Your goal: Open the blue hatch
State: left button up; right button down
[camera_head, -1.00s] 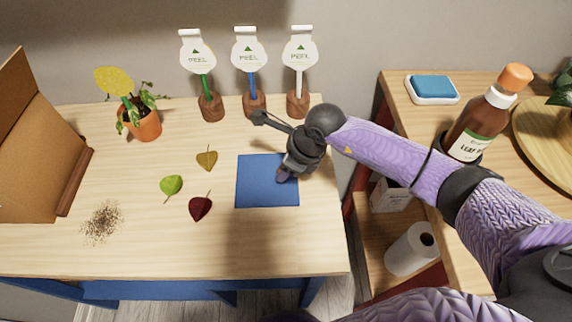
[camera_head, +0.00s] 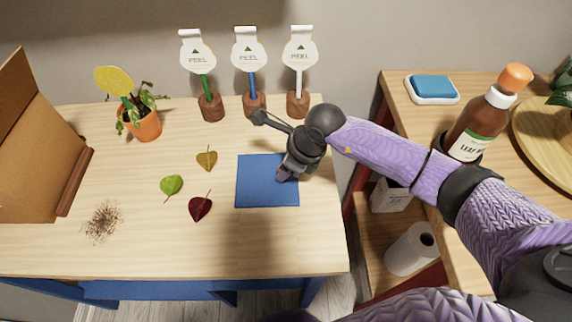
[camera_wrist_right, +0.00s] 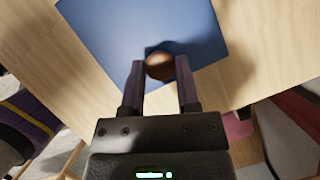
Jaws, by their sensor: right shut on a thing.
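The blue hatch (camera_head: 266,190) is a flat square panel lying level with the light wooden table top. It also shows in the right wrist view (camera_wrist_right: 120,25). A round brown knob (camera_wrist_right: 160,66) stands on the hatch near its edge. My right gripper (camera_head: 284,174) is over the hatch's right part and hides the knob in the head view. In the right wrist view its two fingers (camera_wrist_right: 160,76) are on either side of the knob, shut on it. My left gripper is not in view.
A yellow leaf (camera_head: 207,159), a green leaf (camera_head: 171,186) and a dark red leaf (camera_head: 201,207) lie left of the hatch, near a soil patch (camera_head: 103,222). Three wooden stands with tags (camera_head: 254,102) and a potted plant (camera_head: 143,124) stand at the back. A cardboard box (camera_head: 38,150) is at left.

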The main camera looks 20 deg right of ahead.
jog(key=s+d, duration=0.1)
jog(key=d, duration=0.2)
jog(key=s+d, duration=0.1)
jog(key=d, duration=0.2)
jog(key=s+d, duration=0.1)
jog(key=d, duration=0.3)
jog(key=shift+d, duration=0.4)
jog(key=shift+c, duration=1.7)
grip_release()
